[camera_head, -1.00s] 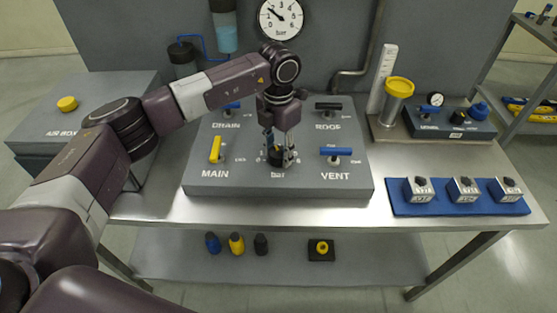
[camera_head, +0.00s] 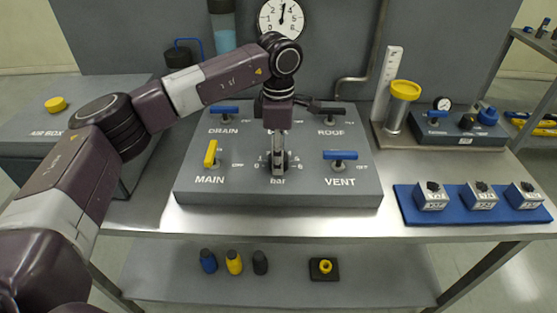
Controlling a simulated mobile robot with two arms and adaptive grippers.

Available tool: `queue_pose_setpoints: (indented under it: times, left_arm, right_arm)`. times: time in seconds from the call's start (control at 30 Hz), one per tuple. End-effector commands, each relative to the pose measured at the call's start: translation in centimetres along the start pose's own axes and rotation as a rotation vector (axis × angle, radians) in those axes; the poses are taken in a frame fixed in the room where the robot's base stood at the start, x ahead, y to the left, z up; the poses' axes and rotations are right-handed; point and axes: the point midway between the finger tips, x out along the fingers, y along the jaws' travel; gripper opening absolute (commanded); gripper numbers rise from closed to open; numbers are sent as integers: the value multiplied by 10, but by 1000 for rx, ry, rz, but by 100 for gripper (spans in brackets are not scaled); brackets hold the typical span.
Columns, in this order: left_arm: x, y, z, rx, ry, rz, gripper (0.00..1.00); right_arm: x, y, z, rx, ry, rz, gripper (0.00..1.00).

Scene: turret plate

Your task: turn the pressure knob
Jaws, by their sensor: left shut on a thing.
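The pressure knob (camera_head: 279,168) is a dark knob at the front middle of the grey panel (camera_head: 230,190), above the word "bar", with a number scale around it. My left gripper (camera_head: 278,158) points straight down over the knob and is shut on it, hiding much of it. The round pressure gauge (camera_head: 281,18) on the back wall has its needle pointing about straight up. My right gripper is not in view.
Around the knob are the yellow MAIN handle (camera_head: 210,153), the blue DRAIN handle (camera_head: 224,109), the dark ROOF handle (camera_head: 331,110) and the blue VENT handle (camera_head: 340,155). A blue mat (camera_head: 409,206) with several small blocks lies at right.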

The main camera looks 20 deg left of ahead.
Motion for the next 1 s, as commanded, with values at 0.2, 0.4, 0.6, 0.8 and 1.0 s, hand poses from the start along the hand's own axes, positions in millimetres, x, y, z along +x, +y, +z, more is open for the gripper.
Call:
queue_pose_setpoints:
  times: [0.2, 0.4, 0.6, 0.8, 1.0]
  left_arm:
    - [-2, 1, 0, 69, -2, 5, 13]
    - [-2, 1, 0, 93, -2, 5, 13]
    - [-2, 2, 0, 95, -3, 5, 13]
    - [-2, 2, 0, 94, -3, 5, 41]
    - [-1, 1, 0, 94, -2, 3, 55]
  right_arm:
    - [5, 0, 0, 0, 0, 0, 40]
    - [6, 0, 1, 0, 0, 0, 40]
    - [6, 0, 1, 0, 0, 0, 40]
    - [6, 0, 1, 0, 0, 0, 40]
    - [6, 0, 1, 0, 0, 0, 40]
